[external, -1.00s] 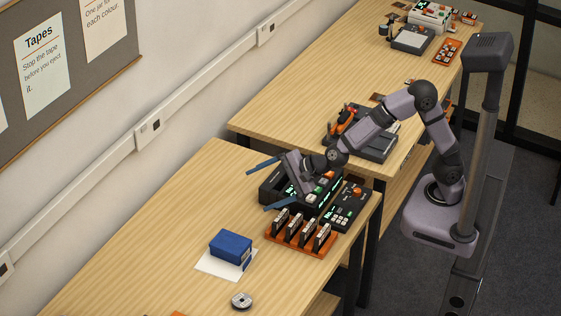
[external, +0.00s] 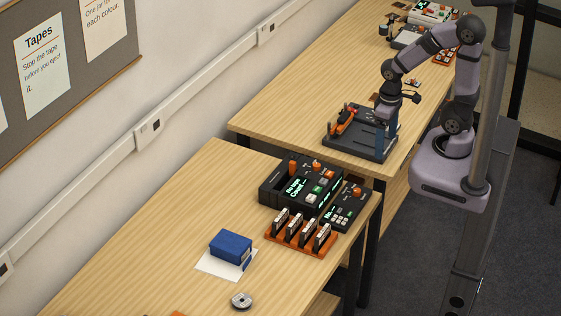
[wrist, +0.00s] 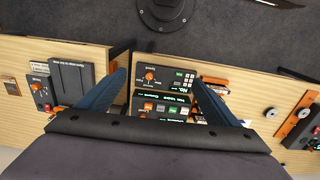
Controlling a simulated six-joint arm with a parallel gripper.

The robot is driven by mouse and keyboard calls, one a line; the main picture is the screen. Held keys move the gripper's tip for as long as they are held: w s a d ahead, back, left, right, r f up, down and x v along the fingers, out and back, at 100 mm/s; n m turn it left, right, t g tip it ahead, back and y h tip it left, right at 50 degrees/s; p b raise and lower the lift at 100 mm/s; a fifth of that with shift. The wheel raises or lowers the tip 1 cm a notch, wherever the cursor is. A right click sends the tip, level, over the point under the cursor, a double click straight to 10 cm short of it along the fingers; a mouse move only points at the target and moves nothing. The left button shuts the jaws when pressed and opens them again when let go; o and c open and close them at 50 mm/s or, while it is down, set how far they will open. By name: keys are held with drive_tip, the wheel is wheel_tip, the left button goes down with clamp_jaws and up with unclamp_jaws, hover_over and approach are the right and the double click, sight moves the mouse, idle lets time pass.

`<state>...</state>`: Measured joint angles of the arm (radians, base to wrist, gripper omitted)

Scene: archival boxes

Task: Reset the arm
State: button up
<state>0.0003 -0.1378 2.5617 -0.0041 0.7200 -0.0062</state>
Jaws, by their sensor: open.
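My gripper (external: 386,140) hangs pointing down in front of the flat black unit on the far table in the external view. Its blue fingers are spread and empty. In the wrist view the two fingers of my gripper (wrist: 160,77) stand apart. Between them, below, show a black control unit with an orange knob (wrist: 165,76) and part of the black tape machine (wrist: 160,105). My arm is bent upward from its base, with the elbow high.
On the near table are the black tape machine (external: 296,178), an orange rack (external: 300,239) with several cassettes, a blue box (external: 231,246) on white paper, and a reel (external: 241,300). The far table holds a black unit with orange parts (external: 355,143).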

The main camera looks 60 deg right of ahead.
drive_tip(key=shift+f+b, duration=2.6)
drive_tip(key=shift+f, duration=0.1)
